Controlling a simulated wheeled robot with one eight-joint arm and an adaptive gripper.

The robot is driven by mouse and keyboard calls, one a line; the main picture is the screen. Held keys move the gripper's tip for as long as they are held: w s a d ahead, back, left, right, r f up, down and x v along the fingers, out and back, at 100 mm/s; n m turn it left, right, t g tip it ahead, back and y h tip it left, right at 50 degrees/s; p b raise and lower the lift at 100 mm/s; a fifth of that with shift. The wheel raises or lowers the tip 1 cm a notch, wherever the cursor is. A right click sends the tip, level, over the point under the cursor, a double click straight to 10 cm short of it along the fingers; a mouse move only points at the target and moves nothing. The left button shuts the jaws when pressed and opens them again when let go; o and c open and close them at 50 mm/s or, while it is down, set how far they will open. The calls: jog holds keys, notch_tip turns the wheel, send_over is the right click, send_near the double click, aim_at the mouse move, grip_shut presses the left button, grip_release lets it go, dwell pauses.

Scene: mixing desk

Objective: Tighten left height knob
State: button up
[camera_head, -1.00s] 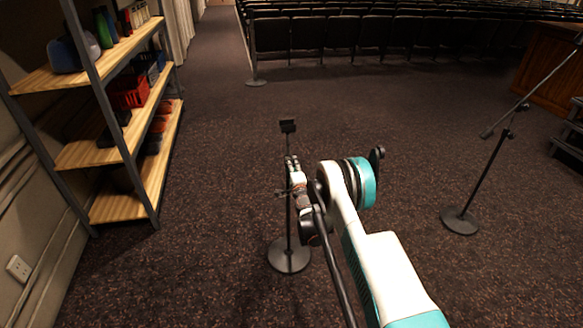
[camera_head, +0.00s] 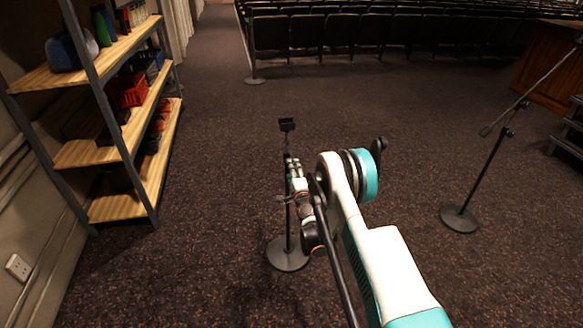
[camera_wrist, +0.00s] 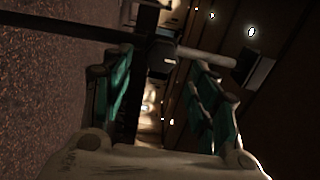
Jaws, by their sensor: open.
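A slim black stand with a round base (camera_head: 288,255) stands upright on the carpet, left of my arm. A small dark block (camera_head: 287,124) tops its pole. My gripper (camera_head: 292,170) is at the upper part of the pole and partly hides it. In the wrist view the pole runs sideways, with a dark collar (camera_wrist: 162,60), likely the height knob, and the top block (camera_wrist: 245,66) to its right. My gripper (camera_wrist: 160,72) is open, its teal-padded fingers on either side of the collar. I cannot tell whether they touch it.
A shelf unit (camera_head: 122,157) with boxes and small goods stands at the left wall. A second stand (camera_head: 459,219) with a slanted boom is at the right. Seat rows (camera_head: 345,33) fill the back. Carpet around the near stand is clear.

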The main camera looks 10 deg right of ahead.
jog(key=shift+s, duration=1.5)
jog(key=shift+r, duration=0.1)
jog(key=a+r+n+g+y, duration=0.1)
jog(key=a+r+n+y, duration=0.15)
jog(key=r, duration=0.65)
jog(key=a+r+n+y, duration=0.1)
jog(key=a+r+n, duration=0.15)
jog(key=r, duration=0.55)
jog(key=s+a+r+n+g, duration=0.25)
jog(key=s+r+n, duration=0.35)
jog(key=s+r, duration=0.65)
jog(key=s+d+r+n+g, duration=0.1)
jog(key=s+r+n+g, duration=0.15)
jog(key=s, duration=0.65)
jog(key=s+d+r+n+g, duration=0.15)
jog(key=s+r, duration=0.25)
jog(key=s, duration=0.4)
jog(key=s+d+f+n+g+h, duration=0.1)
jog(key=s+d+f, duration=0.1)
jog(key=s, duration=0.9)
jog(key=s+d+f+n+g+h, duration=0.2)
jog(key=s+f, duration=0.1)
jog(key=s, duration=0.8)
jog(key=shift+d+f, duration=0.3)
jog(key=shift+f, duration=0.05)
